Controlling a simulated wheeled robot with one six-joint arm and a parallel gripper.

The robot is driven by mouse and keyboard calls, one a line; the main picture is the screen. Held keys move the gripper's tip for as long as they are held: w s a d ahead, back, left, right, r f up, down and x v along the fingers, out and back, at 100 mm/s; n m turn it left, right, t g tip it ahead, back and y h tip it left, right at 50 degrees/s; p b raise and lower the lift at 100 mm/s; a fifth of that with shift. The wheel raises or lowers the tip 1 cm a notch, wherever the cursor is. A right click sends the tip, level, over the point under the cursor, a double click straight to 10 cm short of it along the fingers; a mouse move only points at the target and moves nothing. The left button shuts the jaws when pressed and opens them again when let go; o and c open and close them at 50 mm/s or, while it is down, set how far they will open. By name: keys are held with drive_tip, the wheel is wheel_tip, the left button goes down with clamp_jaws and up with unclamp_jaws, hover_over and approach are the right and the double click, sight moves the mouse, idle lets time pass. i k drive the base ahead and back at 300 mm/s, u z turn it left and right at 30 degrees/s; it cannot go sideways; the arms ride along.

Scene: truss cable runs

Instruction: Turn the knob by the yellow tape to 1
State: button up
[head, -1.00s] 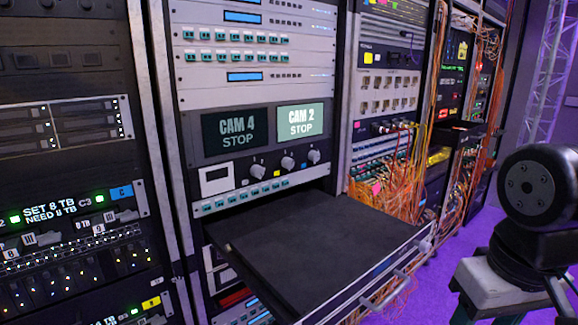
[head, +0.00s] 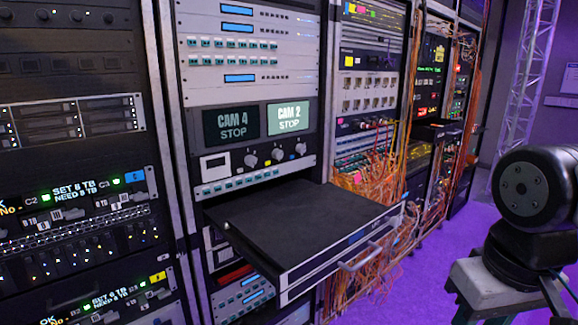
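A small yellow mark (head: 267,163), which looks like the yellow tape, is just below and left of the middle knob. The knobs' pointers and scale numbers are too small to read. My gripper is not in view; only a dark joint of my arm shows at the right edge, well apart from the panel.
A black drawer (head: 290,215) with a front handle (head: 360,257) sticks out below the knob panel. Orange cables (head: 365,205) hang right of the drawer. Purple floor (head: 420,250) is open between the racks and my arm.

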sight(277, 154)
drive_tip(key=z, duration=0.35)
drive_tip(key=i, duration=0.95)
drive_tip(key=z, duration=0.15)
